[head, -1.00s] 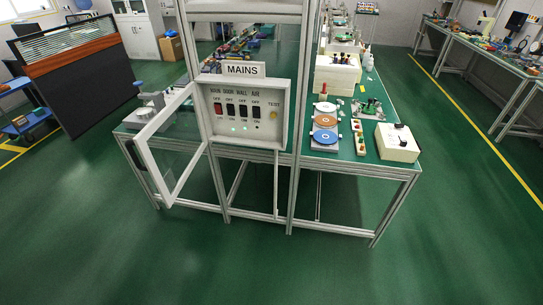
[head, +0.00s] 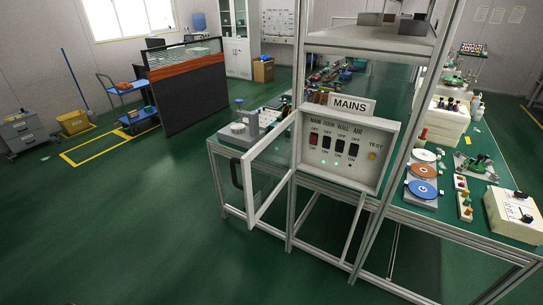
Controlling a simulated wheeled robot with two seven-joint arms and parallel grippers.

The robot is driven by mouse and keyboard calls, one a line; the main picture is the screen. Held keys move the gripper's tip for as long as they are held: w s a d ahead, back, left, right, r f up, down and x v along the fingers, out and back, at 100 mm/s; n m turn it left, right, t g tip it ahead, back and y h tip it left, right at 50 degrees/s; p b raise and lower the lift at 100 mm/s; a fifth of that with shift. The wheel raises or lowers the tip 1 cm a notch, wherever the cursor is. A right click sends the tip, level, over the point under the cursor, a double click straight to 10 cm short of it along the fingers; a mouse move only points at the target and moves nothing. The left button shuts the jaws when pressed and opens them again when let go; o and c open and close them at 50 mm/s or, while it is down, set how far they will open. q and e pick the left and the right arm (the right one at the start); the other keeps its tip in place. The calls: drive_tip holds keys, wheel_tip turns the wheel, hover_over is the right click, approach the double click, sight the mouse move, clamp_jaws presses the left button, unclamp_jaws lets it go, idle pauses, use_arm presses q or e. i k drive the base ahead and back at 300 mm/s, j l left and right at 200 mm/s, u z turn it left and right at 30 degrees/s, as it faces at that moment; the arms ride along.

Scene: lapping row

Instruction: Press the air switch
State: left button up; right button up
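The mains box (head: 352,178) is a pale panel under a MAINS sign (head: 348,105), fixed to the aluminium frame in the head view. Its row holds a red main switch (head: 313,138) and black door (head: 326,142), wall (head: 340,146) and air (head: 354,150) switches, with OFF above and ON below. Small green lights glow below the switches. The clear-paned box door (head: 268,178) stands open to the left. Neither of my grippers is in view.
A workbench (head: 440,222) with coloured discs and a white box (head: 514,217) extends at the right. A dark partition (head: 187,95) stands back left. A yellow bin (head: 74,121) and grey drawer unit (head: 24,133) are far left. The green floor at the front left is clear.

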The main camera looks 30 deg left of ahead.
sight(353, 150)
drive_tip(key=j+z, duration=0.35)
drive_tip(key=j, duration=1)
drive_tip(key=j+z, duration=0.35)
drive_tip(key=j, duration=1)
drive_tip(key=k, duration=0.05)
